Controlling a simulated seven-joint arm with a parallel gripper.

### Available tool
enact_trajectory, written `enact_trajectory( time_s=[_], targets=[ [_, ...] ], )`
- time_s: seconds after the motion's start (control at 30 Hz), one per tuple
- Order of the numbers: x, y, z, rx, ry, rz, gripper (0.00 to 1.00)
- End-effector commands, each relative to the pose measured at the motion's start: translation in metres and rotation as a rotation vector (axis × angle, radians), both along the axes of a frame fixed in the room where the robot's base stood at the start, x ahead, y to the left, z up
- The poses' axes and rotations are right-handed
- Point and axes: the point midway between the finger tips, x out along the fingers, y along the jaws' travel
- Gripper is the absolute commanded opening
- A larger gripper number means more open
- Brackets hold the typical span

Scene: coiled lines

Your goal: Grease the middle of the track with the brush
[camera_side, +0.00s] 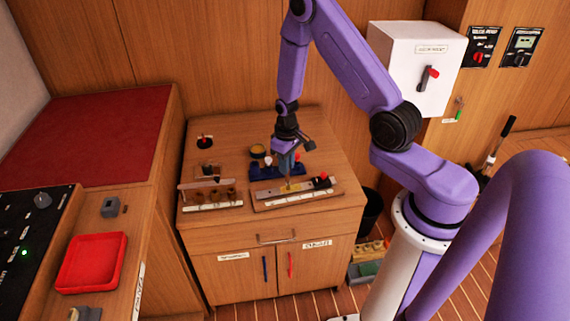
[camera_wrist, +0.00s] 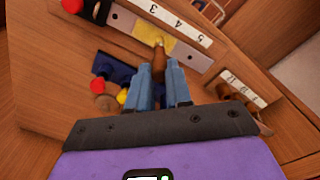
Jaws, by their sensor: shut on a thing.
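My gripper (camera_side: 287,158) is over the cabinet top, pointing down at the track. In the wrist view its two blue fingers (camera_wrist: 159,88) are shut on the brush (camera_wrist: 159,62), a brown handle with a pale tip. The brush tip is at a yellow patch on the grey metal track (camera_wrist: 197,60), near its middle; whether it touches is hard to tell. The track (camera_side: 310,186) lies on a wooden base with a white numbered strip along it. A black block with a red top (camera_side: 322,181) sits on the right part of the track in the side view.
A dark blue holder (camera_side: 262,171) stands just behind the track. A small dark pot with yellow content (camera_side: 257,151) and a black disc with a red knob (camera_side: 205,142) are further back.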

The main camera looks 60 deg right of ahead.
Motion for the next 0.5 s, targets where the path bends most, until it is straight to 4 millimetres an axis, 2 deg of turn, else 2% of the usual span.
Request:
enact_trajectory(
  time_s=[0.5],
  targets=[
    [-0.0093,-0.0108,-0.0005,0.002,0.012,-0.008,0.00]
  ],
)
